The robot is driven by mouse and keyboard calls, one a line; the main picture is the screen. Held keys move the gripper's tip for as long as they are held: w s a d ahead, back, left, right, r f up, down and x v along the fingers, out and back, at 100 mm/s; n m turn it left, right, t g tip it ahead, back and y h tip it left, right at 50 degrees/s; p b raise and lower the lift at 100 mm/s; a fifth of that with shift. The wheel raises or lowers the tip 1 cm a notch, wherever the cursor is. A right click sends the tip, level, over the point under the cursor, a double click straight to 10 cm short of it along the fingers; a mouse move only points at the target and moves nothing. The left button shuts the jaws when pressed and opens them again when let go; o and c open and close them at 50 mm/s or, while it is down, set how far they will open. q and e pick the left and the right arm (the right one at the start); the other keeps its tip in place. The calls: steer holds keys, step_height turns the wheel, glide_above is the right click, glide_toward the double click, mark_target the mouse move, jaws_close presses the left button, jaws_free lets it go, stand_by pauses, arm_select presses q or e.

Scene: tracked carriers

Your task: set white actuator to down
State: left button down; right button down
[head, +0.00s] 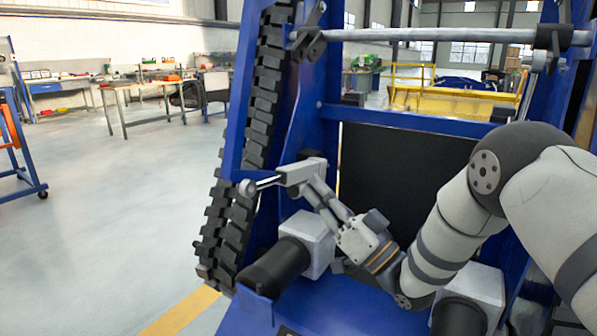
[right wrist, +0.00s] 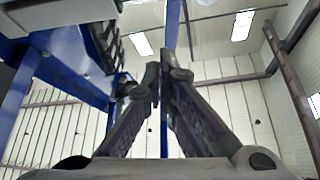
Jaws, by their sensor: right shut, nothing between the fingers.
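A white actuator (head: 301,172) shows left of centre in the head view. From it a silver rod with a ball end (head: 248,187) sticks out to the left, nearly level and dipping slightly. My right gripper (head: 312,190) comes up from the lower right, with its fingertips just below the white part. I cannot tell whether they touch it. In the right wrist view the fingers (right wrist: 162,80) are together, with nothing seen between them. The actuator's mount is partly hidden. My left gripper is not in view.
A blue frame (head: 232,130) with a black track (head: 262,95) stands behind the actuator. A white box with a black cylinder (head: 275,268) sits below, and another white box (head: 475,285) at the right. A crossbar (head: 440,35) spans above. Open floor lies to the left.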

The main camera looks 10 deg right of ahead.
steer(key=s+a+r+m+g+h+p, duration=0.1)
steer(key=s+a+r+m+g, duration=0.15)
steer(key=r, duration=0.25)
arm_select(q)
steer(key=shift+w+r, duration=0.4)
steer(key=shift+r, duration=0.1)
arm_select(e)
steer(key=w+a+f, duration=0.1)
steer(key=w+a, duration=0.4)
steer(key=a, duration=0.2)
steer(key=shift+w+a+f+t, duration=0.2)
steer(key=shift+w+t, duration=0.15)
steer(key=shift+w, duration=0.05)
steer(key=shift+f, duration=0.1)
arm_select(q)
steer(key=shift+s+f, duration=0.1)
arm_select(e)
steer(key=shift+s+a+f+n, duration=0.1)
steer(key=shift+s+f+n, duration=0.1)
steer(key=shift+f, duration=0.2)
steer(key=shift+s+a+f+n, duration=0.1)
steer(key=shift+f+n, duration=0.05)
steer(key=shift+f, duration=0.2)
